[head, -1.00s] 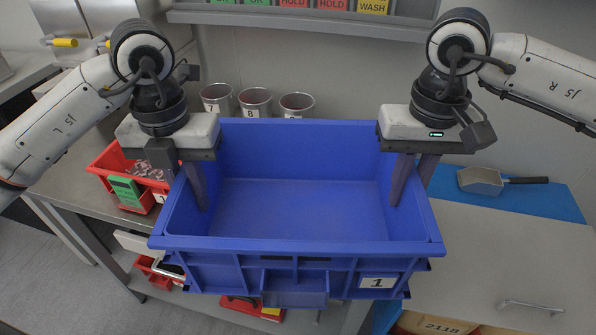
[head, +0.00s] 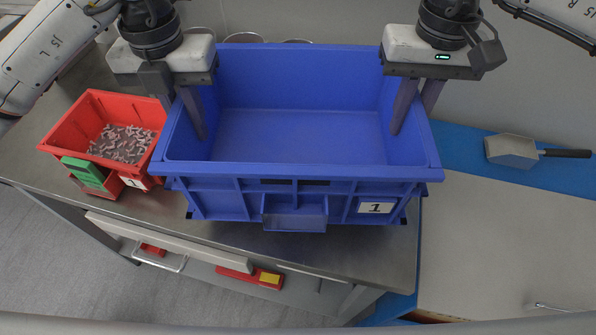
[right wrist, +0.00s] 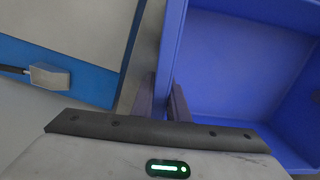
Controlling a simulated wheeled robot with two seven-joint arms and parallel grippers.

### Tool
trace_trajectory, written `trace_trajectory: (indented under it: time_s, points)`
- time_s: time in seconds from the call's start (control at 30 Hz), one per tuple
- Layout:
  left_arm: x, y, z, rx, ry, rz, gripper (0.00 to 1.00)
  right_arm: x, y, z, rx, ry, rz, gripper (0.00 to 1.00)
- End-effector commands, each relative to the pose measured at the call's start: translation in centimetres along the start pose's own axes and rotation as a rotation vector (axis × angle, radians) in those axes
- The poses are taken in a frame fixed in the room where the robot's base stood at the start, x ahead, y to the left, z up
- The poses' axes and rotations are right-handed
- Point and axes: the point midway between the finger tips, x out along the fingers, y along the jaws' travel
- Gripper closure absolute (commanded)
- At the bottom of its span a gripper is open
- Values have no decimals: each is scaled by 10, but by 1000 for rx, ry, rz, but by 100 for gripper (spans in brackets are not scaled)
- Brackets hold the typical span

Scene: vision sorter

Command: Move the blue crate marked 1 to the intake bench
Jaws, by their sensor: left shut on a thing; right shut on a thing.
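The blue crate marked 1 (head: 295,185) is empty and looks level above or on the steel bench (head: 310,255); I cannot tell whether it touches. Its number label faces the front. My left gripper (head: 190,118) is shut on the crate's left wall, one finger inside. My right gripper (head: 413,112) is shut on the right wall. In the right wrist view the right gripper's fingers (right wrist: 163,105) straddle the rim of the blue crate (right wrist: 235,65). The outer fingers are partly hidden.
A red bin (head: 75,130) with small parts and a green tag stands close to the crate's left side. A metal scoop (head: 512,150) lies on a blue mat (head: 460,150) at right. Metal cups behind the crate are mostly hidden.

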Motion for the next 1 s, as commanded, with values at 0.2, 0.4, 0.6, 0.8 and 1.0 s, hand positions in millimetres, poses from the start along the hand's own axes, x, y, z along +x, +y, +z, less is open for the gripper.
trace_trajectory:
  time_s: [0.2,0.4,0.6,0.8,1.0]
  points:
    - [-2,3,1,-6,-1,5,100,-2,3,-1,6,2,6,100]
    - [1,3,1,-6,0,5,100,1,3,-1,6,2,6,100]
    - [10,3,1,-6,0,5,100,10,3,-1,6,2,6,100]
    - [22,3,1,-6,0,5,100,22,3,-1,6,2,6,100]
    - [35,3,1,-6,-1,5,100,35,3,-1,6,2,6,100]
